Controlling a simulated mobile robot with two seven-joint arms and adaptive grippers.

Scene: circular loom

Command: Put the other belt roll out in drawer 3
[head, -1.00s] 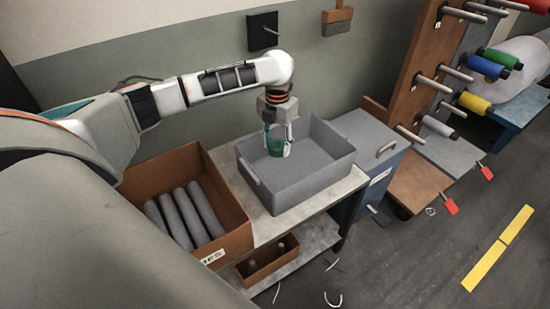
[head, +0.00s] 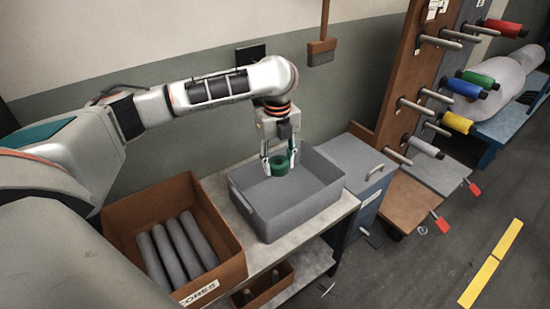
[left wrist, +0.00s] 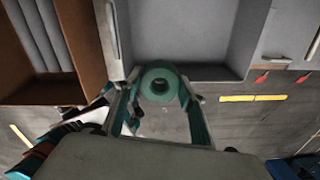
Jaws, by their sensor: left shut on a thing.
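A green belt roll (head: 279,170) is held between the two fingers of my left gripper (head: 280,162), over the grey open bin (head: 293,221). In the left wrist view the roll (left wrist: 160,95) shows its round face and dark centre hole, with a finger of my left gripper (left wrist: 160,92) on each side. The bin (left wrist: 190,72) shows behind it there. How high the roll is above the bin floor is hard to tell. No other belt roll shows in the bin. I cannot make out a drawer marked 3. My right gripper is not in view.
A brown cardboard box (head: 222,262) with grey tubes (head: 172,250) stands left of the bin. A blue-grey cabinet (head: 350,168) with a handle is on the right. A wooden peg rack (head: 407,75) with coloured spools stands beyond. The floor at right looks mostly clear.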

